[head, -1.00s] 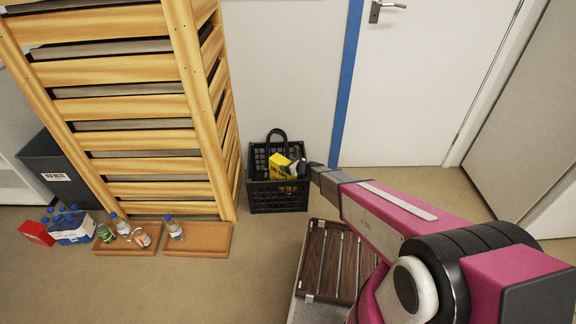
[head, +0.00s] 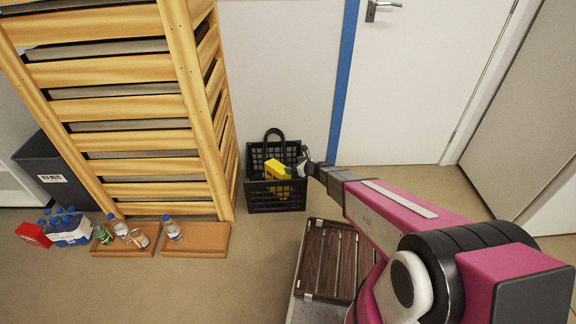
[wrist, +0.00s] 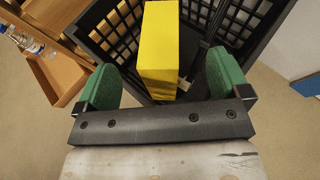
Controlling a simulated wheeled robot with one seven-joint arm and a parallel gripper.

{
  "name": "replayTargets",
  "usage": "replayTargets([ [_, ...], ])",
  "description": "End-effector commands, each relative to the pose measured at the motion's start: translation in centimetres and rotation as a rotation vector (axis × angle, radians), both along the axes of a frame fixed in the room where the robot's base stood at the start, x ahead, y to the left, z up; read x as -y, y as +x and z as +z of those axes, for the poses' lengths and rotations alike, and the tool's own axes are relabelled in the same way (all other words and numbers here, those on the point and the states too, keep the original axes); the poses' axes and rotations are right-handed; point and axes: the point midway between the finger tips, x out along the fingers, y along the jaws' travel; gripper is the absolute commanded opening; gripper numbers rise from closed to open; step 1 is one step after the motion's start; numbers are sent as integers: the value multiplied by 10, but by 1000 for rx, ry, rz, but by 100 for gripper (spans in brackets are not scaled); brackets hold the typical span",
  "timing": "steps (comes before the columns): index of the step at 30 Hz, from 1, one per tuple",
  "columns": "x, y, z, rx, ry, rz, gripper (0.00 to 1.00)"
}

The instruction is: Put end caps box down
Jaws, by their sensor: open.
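The yellow end caps box (head: 277,169) is in the black crate (head: 277,197) by the wall. In the wrist view the box (wrist: 160,48) stands inside the crate (wrist: 120,38), in front of my gripper (wrist: 162,88). The green finger pads are spread wide, one on each side of the box's near end, with gaps between. In the head view my gripper (head: 304,168) is at the crate's right side. The lower part of the box is partly hidden by the crate wall in the head view.
A wooden slatted rack (head: 130,130) stands left of the crate. Two brown trays (head: 195,245) with bottles, a pack of blue-capped bottles (head: 68,230) and a red box (head: 34,236) lie on the floor. A slatted brown panel (head: 330,262) is below my arm.

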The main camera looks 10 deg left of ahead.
Motion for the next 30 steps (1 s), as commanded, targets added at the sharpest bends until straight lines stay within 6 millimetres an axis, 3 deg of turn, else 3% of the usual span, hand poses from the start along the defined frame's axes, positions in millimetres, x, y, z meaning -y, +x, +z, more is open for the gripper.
replayTargets([
  [3,20,-12,11,0,0,-2,94],
  [9,38,-22,18,0,0,-1,94],
  [19,46,-27,26,22,-21,23,94],
  [23,59,-38,46,114,-108,119,94],
  [30,110,-77,101,400,-413,469,94],
])
